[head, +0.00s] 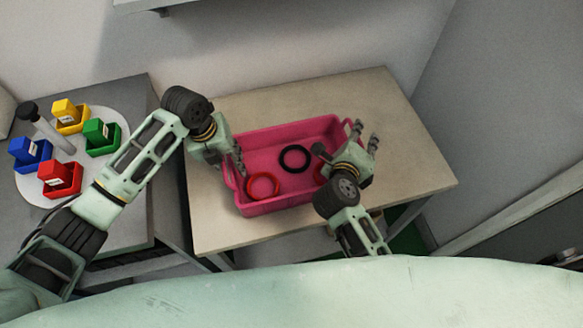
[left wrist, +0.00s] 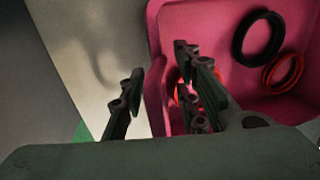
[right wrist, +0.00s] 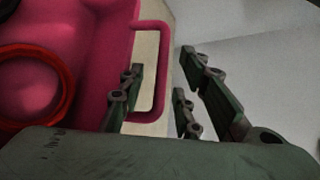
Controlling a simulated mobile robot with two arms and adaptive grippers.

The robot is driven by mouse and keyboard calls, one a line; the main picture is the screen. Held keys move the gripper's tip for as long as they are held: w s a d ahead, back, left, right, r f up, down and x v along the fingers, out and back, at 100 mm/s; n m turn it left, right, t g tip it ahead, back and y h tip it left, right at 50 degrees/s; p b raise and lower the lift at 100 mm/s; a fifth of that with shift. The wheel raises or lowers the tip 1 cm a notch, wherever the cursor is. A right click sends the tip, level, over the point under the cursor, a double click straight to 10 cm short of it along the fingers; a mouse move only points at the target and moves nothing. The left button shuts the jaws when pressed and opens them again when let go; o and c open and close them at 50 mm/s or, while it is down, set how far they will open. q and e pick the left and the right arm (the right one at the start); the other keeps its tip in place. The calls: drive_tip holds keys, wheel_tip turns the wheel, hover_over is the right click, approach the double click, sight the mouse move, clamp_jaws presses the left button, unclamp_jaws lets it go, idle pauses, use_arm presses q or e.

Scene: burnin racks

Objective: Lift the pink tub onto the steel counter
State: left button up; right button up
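The pink tub (head: 290,135) stands on a beige-topped table (head: 400,115). It holds a black ring (head: 295,158), a red ring (head: 262,186) and another red ring, partly hidden by my right gripper. My left gripper (head: 236,168) is at the tub's left end. In the left wrist view its fingers (left wrist: 158,68) are apart, with the tub's end rim and handle (left wrist: 156,95) between them. My right gripper (head: 346,143) is at the right end. In the right wrist view its fingers (right wrist: 160,72) are apart around the handle loop (right wrist: 161,80). Contact cannot be told.
A grey counter (head: 125,95), likely the steel one, stands at left. A round white disc (head: 75,140) on it carries blue, yellow, green and red bins and a dark-topped post (head: 45,128). The counter's right strip is bare. Walls stand behind and right of the table.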

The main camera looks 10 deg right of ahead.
use_arm(q)
clamp_jaws()
use_arm(e)
clamp_jaws()
use_arm(q)
drive_tip(key=shift+w+r, duration=0.1)
